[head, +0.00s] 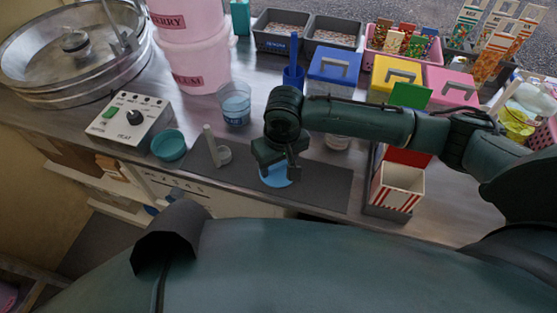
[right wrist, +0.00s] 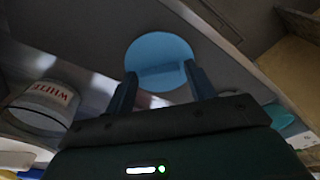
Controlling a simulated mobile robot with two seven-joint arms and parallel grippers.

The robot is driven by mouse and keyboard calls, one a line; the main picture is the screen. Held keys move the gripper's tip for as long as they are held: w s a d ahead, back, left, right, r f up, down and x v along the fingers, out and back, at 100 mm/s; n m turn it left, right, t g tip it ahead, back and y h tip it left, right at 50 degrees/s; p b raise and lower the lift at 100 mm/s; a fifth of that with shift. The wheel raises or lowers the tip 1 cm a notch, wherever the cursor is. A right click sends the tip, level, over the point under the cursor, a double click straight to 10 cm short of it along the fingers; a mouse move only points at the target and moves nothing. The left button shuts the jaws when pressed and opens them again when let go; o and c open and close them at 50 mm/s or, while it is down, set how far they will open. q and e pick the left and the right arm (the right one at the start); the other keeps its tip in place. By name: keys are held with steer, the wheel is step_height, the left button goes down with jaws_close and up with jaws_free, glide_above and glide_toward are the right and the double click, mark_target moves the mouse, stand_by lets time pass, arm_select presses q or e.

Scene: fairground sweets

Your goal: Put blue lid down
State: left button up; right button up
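The round, light blue lid (head: 276,177) is low over or on the dark mat (head: 325,186) in the head view; I cannot tell if it touches. It shows nearly face-on as a disc in the right wrist view (right wrist: 160,50). My right gripper (head: 277,165) points down directly above it. In the right wrist view my right fingers (right wrist: 160,82) are wide apart, with the disc beyond and between their tips, and I see no clear grip on it. The gripper hides part of the lid in the head view. My left gripper is out of view.
A blue tub (head: 236,106) stands behind the mat, left of my right gripper. A red-striped box (head: 397,188) stands right of the mat. The mat's right part is clear.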

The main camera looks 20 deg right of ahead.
steer(key=shift+o, duration=0.9)
steer(key=shift+r, duration=0.15)
step_height(320, 180, up, 12)
steer(key=s, duration=0.1)
steer(key=shift+s, duration=0.2)
steer(key=shift+d, duration=0.1)
